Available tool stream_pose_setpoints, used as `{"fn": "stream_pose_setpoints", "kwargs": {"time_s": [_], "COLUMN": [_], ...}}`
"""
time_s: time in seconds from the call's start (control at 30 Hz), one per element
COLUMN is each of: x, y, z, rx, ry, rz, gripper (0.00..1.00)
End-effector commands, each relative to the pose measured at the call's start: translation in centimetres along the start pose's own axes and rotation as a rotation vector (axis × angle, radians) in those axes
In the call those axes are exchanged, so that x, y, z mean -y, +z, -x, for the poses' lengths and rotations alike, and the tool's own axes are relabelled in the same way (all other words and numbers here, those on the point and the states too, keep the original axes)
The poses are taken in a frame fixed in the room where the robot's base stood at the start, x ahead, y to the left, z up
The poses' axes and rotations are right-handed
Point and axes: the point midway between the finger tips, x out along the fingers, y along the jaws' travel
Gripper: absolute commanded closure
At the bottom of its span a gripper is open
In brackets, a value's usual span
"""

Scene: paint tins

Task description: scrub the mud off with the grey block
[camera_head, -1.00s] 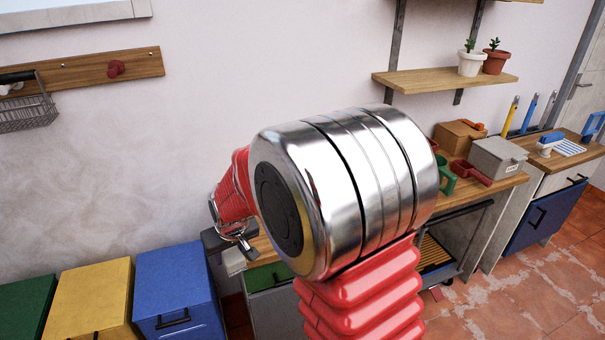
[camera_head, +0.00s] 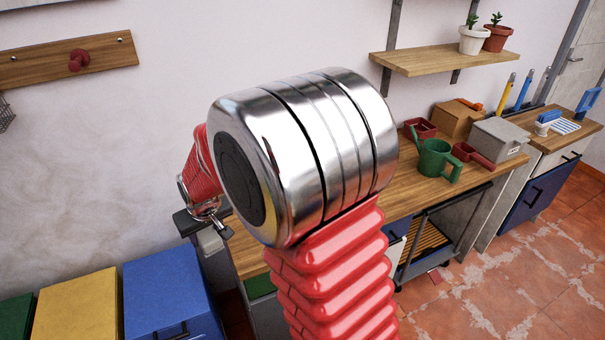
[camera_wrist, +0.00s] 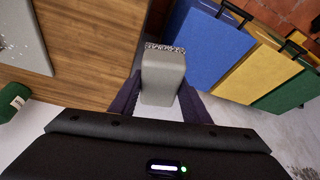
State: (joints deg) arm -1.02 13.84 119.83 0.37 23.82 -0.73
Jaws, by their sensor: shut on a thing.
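The grey block (camera_wrist: 163,75) is between the two dark fingers of my gripper (camera_wrist: 160,92) in the wrist view. The fingers are shut on its sides, and its far end has a dark speckled edge. In the head view my arm hides most of the gripper; a small light grey piece, likely the block (camera_head: 210,241), shows at the near end of the bench. A flat grey panel (camera_wrist: 22,38) with whitish specks lies on the wooden bench top in the wrist view, apart from the block. I cannot clearly make out any mud.
The wooden bench (camera_head: 395,205) holds a green watering can (camera_head: 437,160), a red scoop (camera_head: 472,157), a grey box (camera_head: 497,140) and a wooden box (camera_head: 458,118). Blue (camera_head: 170,285) and yellow (camera_head: 77,308) bins stand at the lower left. A green object (camera_wrist: 14,101) is at the wrist view's left.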

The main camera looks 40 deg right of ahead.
Motion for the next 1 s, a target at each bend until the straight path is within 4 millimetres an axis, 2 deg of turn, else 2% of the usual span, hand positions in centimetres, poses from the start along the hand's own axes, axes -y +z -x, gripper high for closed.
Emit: {"fn": "stream_pose_setpoints", "kwargs": {"time_s": [0.33, 0.47, 0.57, 0.67, 1.0], "x": [-1.3, -2.6, -4.8, -7.9, -20.7], "y": [-0.1, -0.5, -1.0, -1.6, -2.6], "z": [0.0, 0.0, 0.0, 0.1, 1.2], "rx": [-0.001, 0.0, 0.001, 0.004, 0.007], "ry": [0.009, 0.016, 0.026, 0.038, 0.08], "rz": [-0.023, -0.037, -0.057, -0.084, -0.183], "gripper": [0.75, 0.75, 0.75, 0.75, 0.75]}}
